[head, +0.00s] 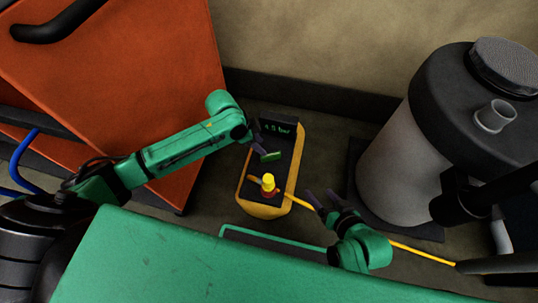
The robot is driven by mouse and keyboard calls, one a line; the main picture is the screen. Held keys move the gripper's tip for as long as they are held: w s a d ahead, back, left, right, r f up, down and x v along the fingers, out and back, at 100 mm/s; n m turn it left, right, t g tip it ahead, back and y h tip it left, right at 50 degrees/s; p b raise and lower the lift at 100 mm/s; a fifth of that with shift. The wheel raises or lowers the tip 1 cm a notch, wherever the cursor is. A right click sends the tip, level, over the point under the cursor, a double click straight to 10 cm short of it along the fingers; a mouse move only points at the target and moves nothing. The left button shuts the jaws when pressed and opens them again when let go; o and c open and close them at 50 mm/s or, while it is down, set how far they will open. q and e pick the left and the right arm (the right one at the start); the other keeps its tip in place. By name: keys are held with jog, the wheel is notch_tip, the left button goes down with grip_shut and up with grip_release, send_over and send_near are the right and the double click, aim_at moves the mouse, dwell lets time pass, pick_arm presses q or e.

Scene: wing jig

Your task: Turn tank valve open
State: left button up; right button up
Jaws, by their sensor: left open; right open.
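A yellow unit (264,211) with a dark top panel stands on the floor in the middle of the head view. A small green lever-like part (271,156) sits on the panel, and a yellow knob (268,180) on a red base sits nearer to me. I cannot tell for sure which is the tank valve. My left gripper (260,140) is open beside the green part; whether it touches is unclear. My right gripper (322,199) is open and empty, right of the unit near a yellow hose (420,254).
A small display (278,128) with green characters is at the panel's far end. An orange cabinet (120,85) stands at the left, a grey cylindrical vessel (391,170) with a dark top at the right. A wall (320,45) closes off the back.

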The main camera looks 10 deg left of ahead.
aim_at(270, 154)
pick_arm(q)
jog(key=b+x, duration=0.3)
jog(key=x, duration=0.4)
jog(key=shift+f, duration=0.2)
jog(key=shift+w+d+f, duration=0.15)
jog(key=shift+d+f, duration=0.1)
jog(key=shift+f, duration=0.15)
pick_arm(e)
jog(key=a+f+t, duration=0.1)
jog(key=a+f+t+y, duration=0.1)
jog(key=f, duration=0.1)
jog(key=shift+s+a+f+m+t, duration=0.1)
jog(key=shift+f+m+t, duration=0.2)
jog(key=shift+m+t, duration=0.1)
pick_arm(q)
grip_shut()
